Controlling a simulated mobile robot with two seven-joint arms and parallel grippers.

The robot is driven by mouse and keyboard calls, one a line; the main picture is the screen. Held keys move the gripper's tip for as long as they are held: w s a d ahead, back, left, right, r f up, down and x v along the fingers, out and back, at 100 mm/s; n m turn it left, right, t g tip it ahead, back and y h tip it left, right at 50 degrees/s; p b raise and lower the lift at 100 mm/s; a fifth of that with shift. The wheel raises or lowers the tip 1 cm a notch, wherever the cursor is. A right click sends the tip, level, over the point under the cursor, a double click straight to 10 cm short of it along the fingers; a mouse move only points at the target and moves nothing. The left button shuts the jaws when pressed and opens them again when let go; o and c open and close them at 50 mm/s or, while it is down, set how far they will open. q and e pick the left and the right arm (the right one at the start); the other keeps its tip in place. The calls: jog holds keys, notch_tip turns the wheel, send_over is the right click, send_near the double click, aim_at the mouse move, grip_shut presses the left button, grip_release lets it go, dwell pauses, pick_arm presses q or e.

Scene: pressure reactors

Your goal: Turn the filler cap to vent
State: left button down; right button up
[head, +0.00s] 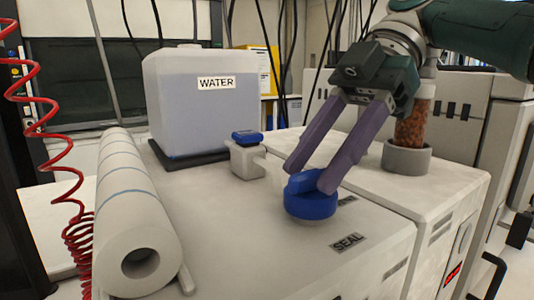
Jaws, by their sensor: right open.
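The blue filler cap (311,207) sits on the grey-white top of the reactor housing (250,240), with a raised grip bar across it. A dark label reading SEAL (348,241) is in front of it to the right. Another dark mark behind the cap is too small to read. My right gripper (307,178) comes down from the upper right with its two purple fingers apart. The fingertips are at the cap's raised bar, one on each side of it; I cannot tell if they touch. My left gripper is not in view.
A WATER container (200,105) stands on a dark pad at the back left. A smaller blue-topped fitting (247,138) is behind the cap. A white roll (135,215) lies on the left beside a red coiled hose (75,235). A brown-filled column (413,125) stands behind the gripper.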

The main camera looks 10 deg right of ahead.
aim_at(320, 168)
notch_tip(320, 168, up, 20)
jog(key=p, duration=1.8)
jog(key=shift+f, duration=0.1)
